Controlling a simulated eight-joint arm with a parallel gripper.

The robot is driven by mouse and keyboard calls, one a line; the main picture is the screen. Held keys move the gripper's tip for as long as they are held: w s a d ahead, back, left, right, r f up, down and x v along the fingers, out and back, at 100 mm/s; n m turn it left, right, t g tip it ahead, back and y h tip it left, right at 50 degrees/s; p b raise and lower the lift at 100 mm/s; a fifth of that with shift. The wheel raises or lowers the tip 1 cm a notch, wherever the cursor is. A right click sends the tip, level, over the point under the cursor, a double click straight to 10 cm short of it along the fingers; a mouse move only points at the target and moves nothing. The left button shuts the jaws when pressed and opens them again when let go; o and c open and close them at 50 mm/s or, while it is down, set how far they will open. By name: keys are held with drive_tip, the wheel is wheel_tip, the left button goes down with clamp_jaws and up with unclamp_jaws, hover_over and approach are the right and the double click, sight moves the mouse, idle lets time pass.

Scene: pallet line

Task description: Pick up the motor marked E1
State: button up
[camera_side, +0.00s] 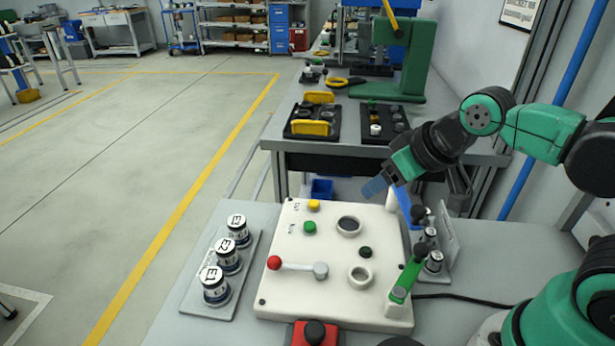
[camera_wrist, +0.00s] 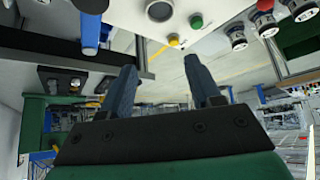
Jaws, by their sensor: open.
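Three white-and-dark cylindrical motors stand upright in a row on a grey plate (camera_side: 190,303) at the left of the near table in the side view. The nearest motor, whose top label appears to read E1 (camera_side: 214,287), stands in front of E2 (camera_side: 228,259) and E3 (camera_side: 238,230). My gripper (camera_side: 374,188) is above the far right part of the white panel, well right of the motors. In the wrist view my gripper (camera_wrist: 159,66) is open, with nothing between its two fingers.
The white control panel (camera_side: 290,225) has yellow and green buttons, a red-knobbed lever (camera_side: 275,262) and round sockets. A green-handled lever (camera_side: 405,280) stands at its right. A red-based black button (camera_side: 314,333) is in front. A bench with black trays (camera_side: 313,121) stands behind.

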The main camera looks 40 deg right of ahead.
drive_tip(key=w+a+n+g+y, duration=0.1)
drive_tip(key=w+a+n, duration=0.1)
drive_tip(key=w+a, duration=0.3)
drive_tip(key=n+g+y, duration=0.2)
drive_tip(key=n, duration=0.3)
approach(214, 276)
drive_tip(key=x, duration=0.5)
drive_tip(key=shift+w, duration=0.1)
drive_tip(key=shift+x, duration=2.9)
clamp_jaws()
